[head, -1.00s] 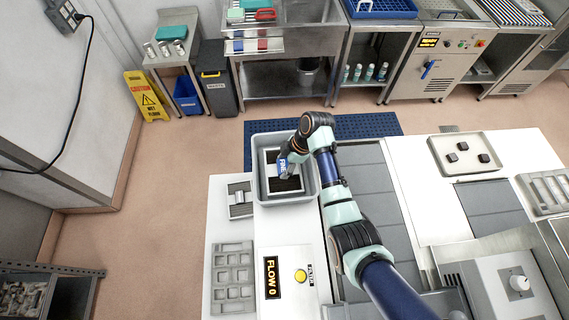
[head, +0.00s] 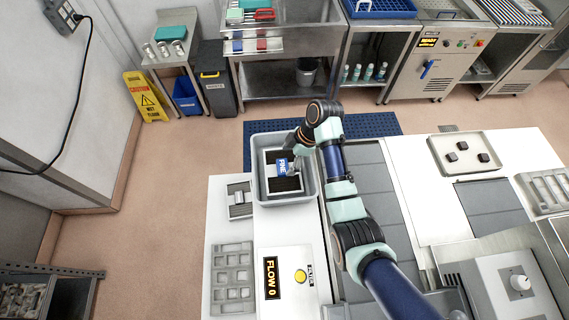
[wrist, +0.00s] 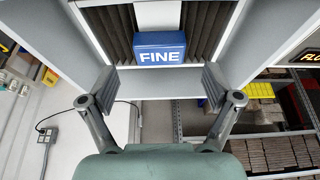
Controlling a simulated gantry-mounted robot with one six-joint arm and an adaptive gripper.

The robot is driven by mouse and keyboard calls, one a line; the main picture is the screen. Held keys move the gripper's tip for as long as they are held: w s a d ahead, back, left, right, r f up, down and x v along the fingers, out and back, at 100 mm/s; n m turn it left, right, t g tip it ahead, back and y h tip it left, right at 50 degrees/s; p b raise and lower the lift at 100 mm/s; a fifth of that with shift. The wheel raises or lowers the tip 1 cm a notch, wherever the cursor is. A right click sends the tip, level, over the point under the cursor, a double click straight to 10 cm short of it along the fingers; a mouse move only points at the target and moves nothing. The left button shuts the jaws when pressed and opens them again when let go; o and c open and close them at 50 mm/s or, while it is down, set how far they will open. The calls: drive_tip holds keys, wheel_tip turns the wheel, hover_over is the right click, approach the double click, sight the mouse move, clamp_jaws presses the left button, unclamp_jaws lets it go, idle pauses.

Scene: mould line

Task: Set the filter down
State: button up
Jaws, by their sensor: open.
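The filter (head: 285,184) is a dark pleated panel in a white frame with a blue block marked FINE at its middle. It sits inside the grey bin (head: 258,190). In the wrist view the blue FINE block (wrist: 160,50) of the filter lies just beyond my fingertips, centred between them. My gripper (wrist: 155,84) is open, with a wide gap between its pads and nothing held. In the head view my gripper (head: 296,150) is at the upper right of the block and partly hides the filter's far side.
A small metal part (head: 239,199) lies left of the bin. A grey moulded tray (head: 233,280) and a panel with a FLOW 0 display (head: 271,278) and yellow button are in front. A tray with dark pieces (head: 466,153) stands at right. A blue mat (head: 365,127) lies behind the bin.

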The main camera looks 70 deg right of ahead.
drive_tip(key=p+v, duration=0.1)
drive_tip(key=v, duration=0.6)
drive_tip(key=shift+s+r+p, duration=0.15)
drive_tip(key=shift+r+p, duration=0.2)
drive_tip(key=shift+p, duration=0.05)
drive_tip(key=w+a+r+m+t+h, duration=0.1)
drive_tip(key=w+a+r+t+h, duration=0.15)
drive_tip(key=w+a, duration=0.7)
drive_tip(key=w+a+r+m+t+h, duration=0.1)
drive_tip(key=w+a+r+m, duration=0.15)
drive_tip(key=w+a, duration=0.75)
drive_tip(key=s+a+r+t, duration=0.1)
drive_tip(key=s+a+r, duration=0.1)
drive_tip(key=a+r, duration=0.2)
drive_tip(key=s+a+r+m+t+y, duration=0.1)
drive_tip(key=s+a+r+t, duration=0.1)
drive_tip(key=a, duration=0.9)
drive_tip(key=s+a+r+m+t, duration=0.1)
drive_tip(key=s+a+r+t, duration=0.1)
drive_tip(key=a+r, duration=0.3)
drive_tip(key=shift+a+r, duration=0.35)
drive_tip(key=shift+a, duration=0.85)
drive_tip(key=shift+f+y, duration=0.1)
drive_tip(key=shift+y, duration=0.15)
